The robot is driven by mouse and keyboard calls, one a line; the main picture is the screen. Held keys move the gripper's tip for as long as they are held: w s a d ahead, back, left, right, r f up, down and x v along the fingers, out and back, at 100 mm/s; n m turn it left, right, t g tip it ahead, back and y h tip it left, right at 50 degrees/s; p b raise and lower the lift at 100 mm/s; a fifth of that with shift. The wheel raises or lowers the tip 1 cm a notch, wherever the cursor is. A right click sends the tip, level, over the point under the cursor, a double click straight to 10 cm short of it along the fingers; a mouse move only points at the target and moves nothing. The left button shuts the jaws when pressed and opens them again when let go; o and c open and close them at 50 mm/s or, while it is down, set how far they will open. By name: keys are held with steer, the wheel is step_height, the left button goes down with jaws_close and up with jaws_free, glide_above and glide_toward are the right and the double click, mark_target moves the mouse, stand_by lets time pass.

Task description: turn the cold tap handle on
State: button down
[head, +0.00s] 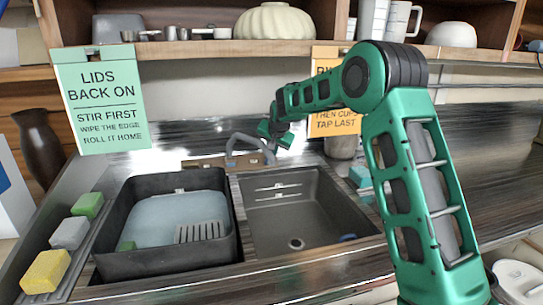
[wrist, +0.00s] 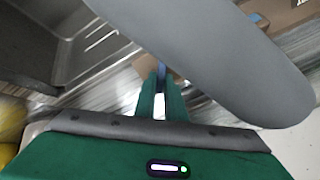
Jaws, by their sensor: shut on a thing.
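The tap's grey curved spout (head: 243,138) rises behind the dark sink (head: 262,205). In the wrist view the spout (wrist: 225,60) crosses large and close in front of the camera. My green gripper (head: 274,133) is at the tap, just right of the spout. Its fingers (wrist: 163,95) point away in the wrist view and are shut on a narrow blue piece, which looks like the cold tap handle (wrist: 161,71). Most of this handle is hidden by the fingers, and in the head view my gripper hides it. I cannot tell how far it is turned.
A black tub (head: 110,258) with a pale blue inside stands left of the sink. Green, grey and yellow sponges (head: 45,271) lie farther left. A teal block (head: 361,178) and a grey pot (head: 341,146) stand right of the tap. A shelf (head: 220,48) runs above.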

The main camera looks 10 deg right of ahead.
steer(key=shift+n, duration=0.6)
steer(key=c, duration=1.8)
jaws_free()
steer(key=v, duration=1)
steer(key=shift+s+r, duration=0.2)
steer(key=shift+r, duration=0.05)
